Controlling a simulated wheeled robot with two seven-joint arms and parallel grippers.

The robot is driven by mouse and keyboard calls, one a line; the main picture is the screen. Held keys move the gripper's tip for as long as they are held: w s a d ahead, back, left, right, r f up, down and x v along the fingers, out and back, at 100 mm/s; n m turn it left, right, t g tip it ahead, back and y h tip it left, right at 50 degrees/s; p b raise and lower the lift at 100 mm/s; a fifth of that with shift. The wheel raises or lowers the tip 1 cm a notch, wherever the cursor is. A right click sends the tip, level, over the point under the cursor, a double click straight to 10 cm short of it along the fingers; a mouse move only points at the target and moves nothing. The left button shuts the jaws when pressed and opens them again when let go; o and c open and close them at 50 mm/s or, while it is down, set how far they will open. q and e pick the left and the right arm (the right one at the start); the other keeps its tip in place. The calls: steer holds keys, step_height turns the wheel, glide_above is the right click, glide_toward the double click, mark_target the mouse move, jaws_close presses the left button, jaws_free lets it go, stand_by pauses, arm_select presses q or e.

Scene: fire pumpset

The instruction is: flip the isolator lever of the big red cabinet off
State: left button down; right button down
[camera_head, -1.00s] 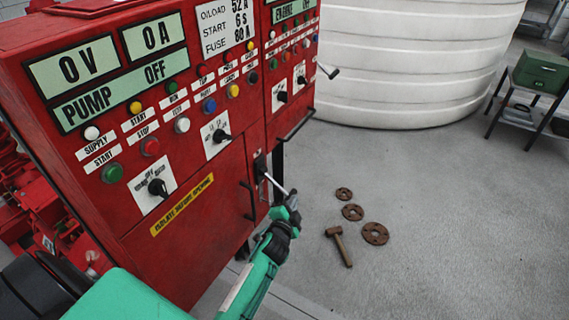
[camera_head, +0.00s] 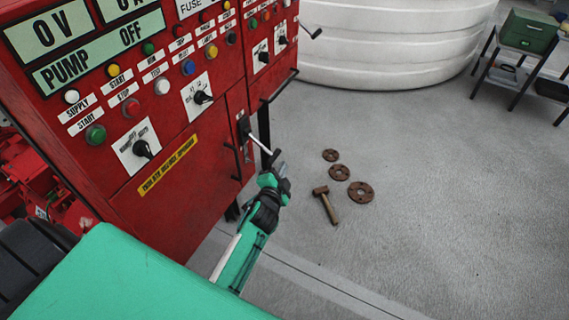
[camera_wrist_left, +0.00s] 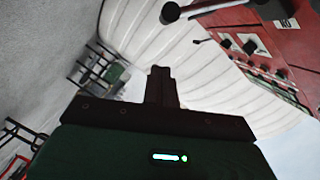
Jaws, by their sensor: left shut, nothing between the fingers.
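The big red cabinet (camera_head: 190,215) fills the left of the head view, its display reading PUMP OFF. Its isolator lever (camera_head: 258,143), a pale rod with a dark end, juts from a dark slot plate on the right part of the front, slanting down to the right. The lever also shows at the top of the left wrist view (camera_wrist_left: 203,9), with its round black knob. My left gripper (camera_head: 275,169) is just below the lever's end. Its fingers (camera_wrist_left: 161,75) are shut and empty, with a visible gap to the knob in the wrist view. My right gripper is out of view.
A hammer (camera_head: 325,204) and several rusty discs (camera_head: 360,192) lie on the grey floor right of the cabinet. A white tank (camera_head: 390,45) stands behind. A green box (camera_head: 528,31) sits on a stand at the far right. The cabinet has dark handles (camera_head: 234,160) beside the lever.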

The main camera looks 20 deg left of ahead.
arm_select(q)
steer(key=v, duration=0.6)
steer(key=shift+w+d+r, duration=0.1)
steer(key=shift+d+r, duration=0.05)
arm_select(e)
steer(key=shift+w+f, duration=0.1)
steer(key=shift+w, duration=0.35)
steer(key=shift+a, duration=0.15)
